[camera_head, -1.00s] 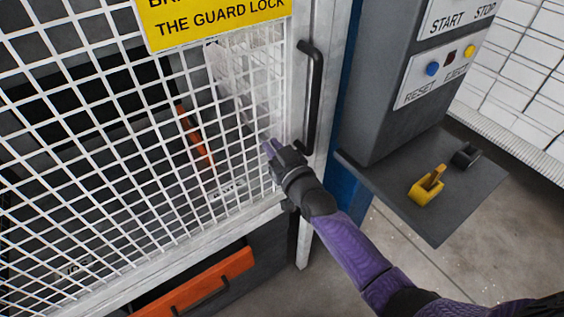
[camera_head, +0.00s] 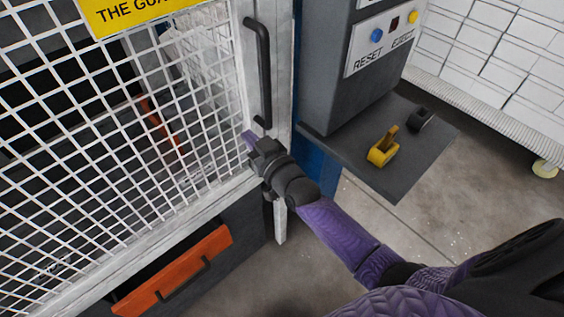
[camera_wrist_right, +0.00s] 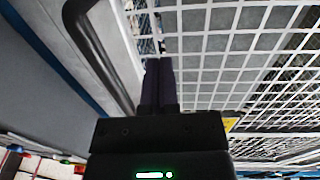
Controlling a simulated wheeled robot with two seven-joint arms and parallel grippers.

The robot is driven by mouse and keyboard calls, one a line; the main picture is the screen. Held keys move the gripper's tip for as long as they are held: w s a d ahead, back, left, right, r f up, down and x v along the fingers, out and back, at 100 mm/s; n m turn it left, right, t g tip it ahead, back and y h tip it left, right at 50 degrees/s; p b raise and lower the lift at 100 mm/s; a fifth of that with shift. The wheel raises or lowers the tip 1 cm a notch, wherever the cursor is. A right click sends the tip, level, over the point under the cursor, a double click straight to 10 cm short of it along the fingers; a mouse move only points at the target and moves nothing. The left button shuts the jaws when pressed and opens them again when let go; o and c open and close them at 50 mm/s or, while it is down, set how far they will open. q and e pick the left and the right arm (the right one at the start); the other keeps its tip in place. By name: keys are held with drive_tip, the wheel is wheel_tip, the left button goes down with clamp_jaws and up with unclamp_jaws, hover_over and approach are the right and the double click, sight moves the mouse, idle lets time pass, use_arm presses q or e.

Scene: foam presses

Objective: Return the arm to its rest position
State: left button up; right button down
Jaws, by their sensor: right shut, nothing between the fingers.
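My right gripper (camera_head: 250,139) is at the lower right of the white mesh guard door (camera_head: 110,130), just below the black door handle (camera_head: 258,70). In the right wrist view its fingers (camera_wrist_right: 159,86) are together, with nothing between them, and the mesh fills the background. The handle also shows there (camera_wrist_right: 95,50), to the left of the fingers and apart from them. My right arm reaches in from the lower right. My left gripper is not in view.
A grey control box (camera_head: 345,70) with reset and eject buttons stands right of the door. A shelf below it (camera_head: 395,185) holds a yellow padlock-like piece (camera_head: 383,150) and a black one (camera_head: 421,119). An orange drawer front (camera_head: 175,275) is below the door. Floor is open at right.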

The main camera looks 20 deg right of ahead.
drive_tip(key=d+p+v, duration=0.1)
drive_tip(key=v, duration=0.6)
drive_tip(key=s+d+f+g+h+b, duration=0.1)
drive_tip(key=s+f+g+b, duration=0.35)
drive_tip(key=f, duration=1.05)
drive_tip(key=s+d+f+g+h+b, duration=0.15)
drive_tip(key=s+f+g, duration=0.35)
drive_tip(key=s+f, duration=0.8)
drive_tip(key=s+f+g+h+b, duration=0.1)
drive_tip(key=s+f+g+b, duration=0.3)
drive_tip(key=s+f, duration=1.2)
drive_tip(key=s+g, duration=0.3)
drive_tip(key=shift+a+g+h, duration=0.15)
drive_tip(key=shift+g+h, duration=0.1)
